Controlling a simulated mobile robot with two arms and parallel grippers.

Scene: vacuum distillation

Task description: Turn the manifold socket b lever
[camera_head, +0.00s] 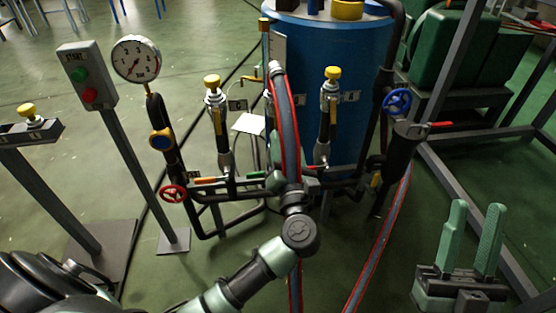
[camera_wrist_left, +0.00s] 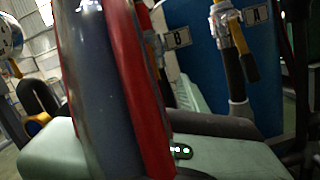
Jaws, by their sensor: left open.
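The manifold's black pipework (camera_head: 235,187) stands in front of the blue tank. The hose also fills much of the left wrist view (camera_wrist_left: 95,95). My right gripper (camera_head: 474,215) is open and empty at lower right, away from the manifold.
Socket A (camera_head: 329,100) stands to the right of the hose. A pressure gauge (camera_head: 136,59), a red handwheel (camera_head: 172,193) and a start-button post (camera_head: 88,75) are on the left. A blue handwheel (camera_head: 397,101) and a grey frame (camera_head: 450,175) are on the right.

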